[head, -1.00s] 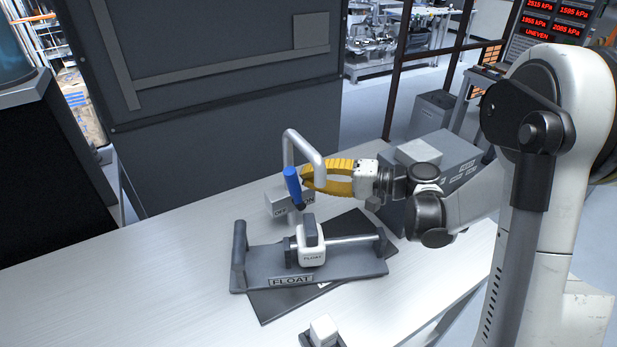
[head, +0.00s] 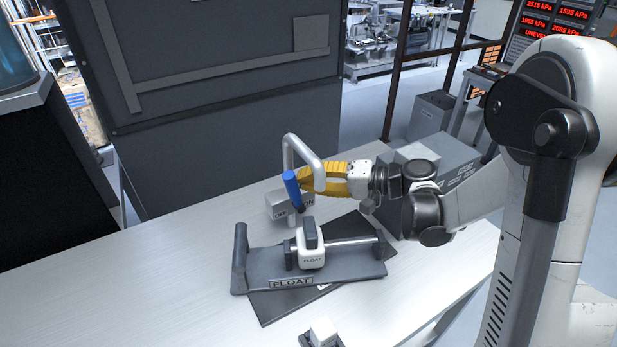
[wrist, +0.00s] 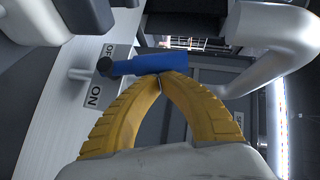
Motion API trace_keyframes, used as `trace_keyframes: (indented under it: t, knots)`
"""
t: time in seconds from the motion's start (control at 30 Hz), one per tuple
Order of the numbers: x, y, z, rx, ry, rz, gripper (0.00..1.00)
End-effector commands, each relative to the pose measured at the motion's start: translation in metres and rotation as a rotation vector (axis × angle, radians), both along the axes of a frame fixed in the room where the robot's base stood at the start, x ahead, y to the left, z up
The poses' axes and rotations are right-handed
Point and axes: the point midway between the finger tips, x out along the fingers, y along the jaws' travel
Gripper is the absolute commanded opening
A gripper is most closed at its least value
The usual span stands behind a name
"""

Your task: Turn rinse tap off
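The rinse tap has a blue lever (head: 291,187) on a grey valve block and a bent silver spout (head: 305,155). The lever stands tilted, its top leaning left in the head view. The wrist view shows the blue lever (wrist: 155,64) lying across just beyond my fingertips, with its dark pivot end near the OFF and ON plate (wrist: 100,85). My gripper (head: 301,181) has yellow fingers. In the wrist view the fingertips (wrist: 160,80) meet behind the lever, with nothing between them. They are at or very near the lever; I cannot tell whether they touch.
The spout (wrist: 275,50) passes close to the right of my fingers in the wrist view. A grey stand labelled FLOAT (head: 340,268), with a white slider (head: 311,250), sits in front of the tap. The white table (head: 180,260) is clear at left.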

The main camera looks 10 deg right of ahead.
Motion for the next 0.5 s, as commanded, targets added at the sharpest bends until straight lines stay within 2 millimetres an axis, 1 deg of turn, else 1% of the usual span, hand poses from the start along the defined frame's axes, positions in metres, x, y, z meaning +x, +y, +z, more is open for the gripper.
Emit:
trace_keyframes:
  t: [0.37,0.5]
  knots:
    - [-0.006,0.012,0.003,-0.133,-0.056,0.003,0.0]
    - [-0.008,0.018,0.002,-0.133,-0.056,0.002,0.0]
